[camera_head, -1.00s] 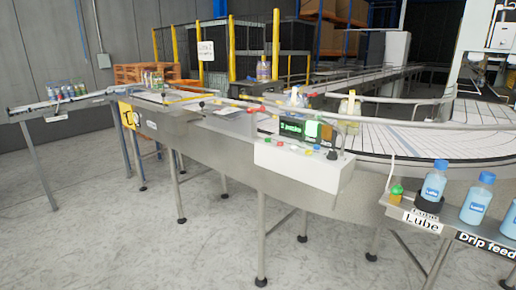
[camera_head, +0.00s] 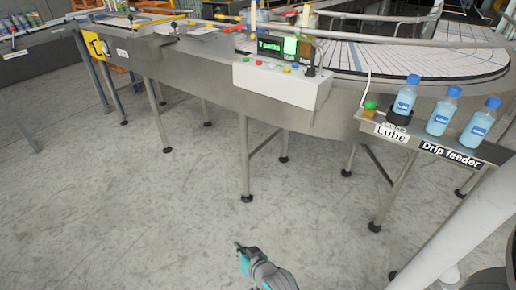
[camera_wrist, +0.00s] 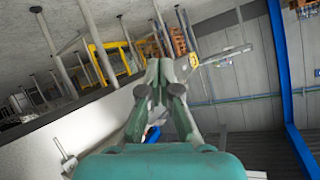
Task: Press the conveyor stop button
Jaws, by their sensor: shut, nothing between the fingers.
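A white control box (camera_head: 281,83) is fixed to the front side of the conveyor (camera_head: 200,75). I cannot tell from any label which is the stop button. My gripper (camera_head: 239,246) shows at the bottom of the head view, low and well in front of the box, apart from everything. In the wrist view my gripper (camera_wrist: 163,70) has its fingers together and empty. The box's buttons cannot be made out in the wrist view.
A green-lit display (camera_head: 282,47) stands behind the buttons. Blue Lube bottles (camera_head: 406,96) stand on the Drip feeder shelf (camera_head: 450,150) at the right. Conveyor legs (camera_head: 245,160) reach the floor. The concrete floor (camera_head: 130,220) in front is open.

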